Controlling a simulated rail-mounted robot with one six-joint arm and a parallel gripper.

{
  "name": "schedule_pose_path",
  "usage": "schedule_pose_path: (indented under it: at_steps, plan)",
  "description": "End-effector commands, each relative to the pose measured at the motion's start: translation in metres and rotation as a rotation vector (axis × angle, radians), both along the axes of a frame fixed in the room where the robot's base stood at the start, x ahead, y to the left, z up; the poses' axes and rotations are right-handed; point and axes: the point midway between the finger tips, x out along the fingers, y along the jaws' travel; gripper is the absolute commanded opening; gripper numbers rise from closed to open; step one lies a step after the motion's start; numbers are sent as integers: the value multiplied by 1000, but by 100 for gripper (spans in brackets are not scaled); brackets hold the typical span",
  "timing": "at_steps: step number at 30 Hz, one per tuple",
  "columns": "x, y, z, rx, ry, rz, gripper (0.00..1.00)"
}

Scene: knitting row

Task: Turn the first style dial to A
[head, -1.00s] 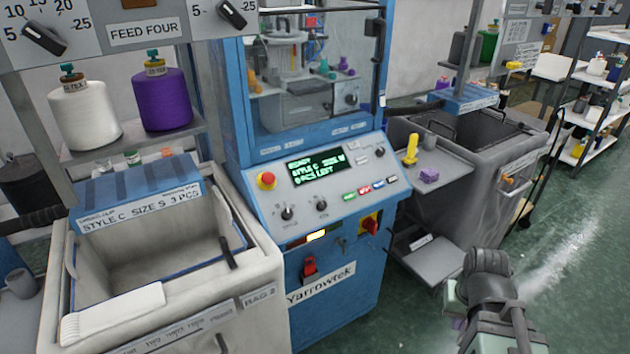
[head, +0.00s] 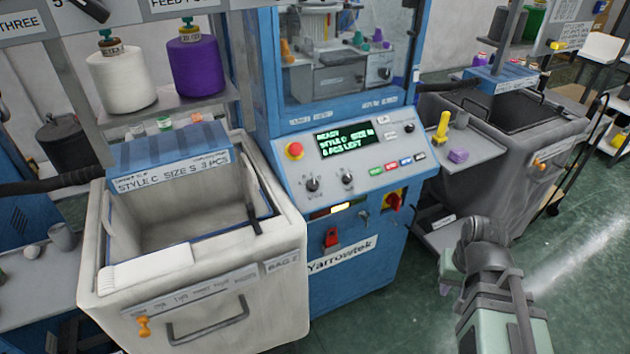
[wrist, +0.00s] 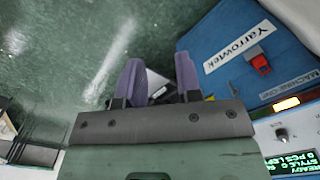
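The blue Yarrowtek machine's sloped panel (head: 340,160) stands mid-picture in the head view. Two small dark dials, a left one (head: 312,184) and a right one (head: 347,178), sit below its lit display (head: 347,139), which reads READY, STYLE C. Their labels and pointer settings are too small to read. In the wrist view part of the panel shows at lower right, with one dark dial (wrist: 281,134). My gripper (wrist: 158,80) has two purple fingers apart with nothing between them. It is away from the panel, touching no dial. My arm is at lower right in the head view.
A red emergency button (head: 294,151) and red switches (head: 332,237) are on the machine. A pale bin (head: 270,240) with a STYLE C slip stands left. A grey bin (head: 520,165) and shelf (head: 480,150) stand right. Green floor (head: 580,250) is open at right.

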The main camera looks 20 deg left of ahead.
Motion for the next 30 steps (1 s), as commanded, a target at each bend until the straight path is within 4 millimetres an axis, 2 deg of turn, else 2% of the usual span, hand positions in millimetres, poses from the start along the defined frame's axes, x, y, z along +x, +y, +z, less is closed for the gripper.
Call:
schedule_pose_path:
  at_steps: [1, 2, 3, 5, 6, 8, 9, 11, 13, 20, 23, 30]
  plan:
    - [29, 47, 24, 28, -15, 77, 40]
    - [47, 82, 33, 59, -37, 103, 44]
    - [70, 133, 43, 117, -72, 99, 51]
    - [98, 209, 57, 221, -117, 38, 60]
    - [114, 256, 65, 300, -138, -35, 60]
    - [136, 316, 77, 428, -151, -179, 60]
    - [154, 341, 82, 512, -152, -308, 60]
    - [170, 350, 85, 601, -144, -472, 60]
    - [171, 350, 89, 649, -136, -577, 60]
    - [172, 351, 83, 654, -128, -616, 60]
    - [176, 358, 71, 653, -128, -615, 60]
    - [193, 387, 23, 652, -128, -613, 60]
